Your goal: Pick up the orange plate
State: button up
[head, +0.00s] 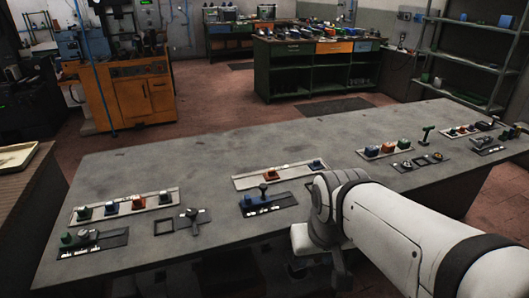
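Small orange pieces sit on long light trays on the grey workbench (230,215). One orange piece (138,203) is on the left tray (158,208), between darker pieces. Another orange piece (388,148) is on a tray right of centre, and a third (471,128) is on the far right tray. They are too small for me to tell which is the orange plate. My gripper (335,268) is at the lower middle, by the bench's front edge, below the end of my white arm. It is apart from the orange pieces. Its fingers are mostly hidden and dark.
A middle tray (250,182) holds a few small pieces, including a blue one (317,163). Dark fixtures with knobs (267,203) stand along the bench's front. Bare bench top lies behind the trays. An orange cabinet (130,95), a green bench (312,75) and shelves (475,55) stand beyond.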

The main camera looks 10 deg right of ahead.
aim_at(272, 174)
jog(key=z, duration=0.05)
jog(key=k, duration=0.45)
jog(key=z, duration=0.4)
jog(key=i, duration=1.8)
jog(key=u, duration=0.85)
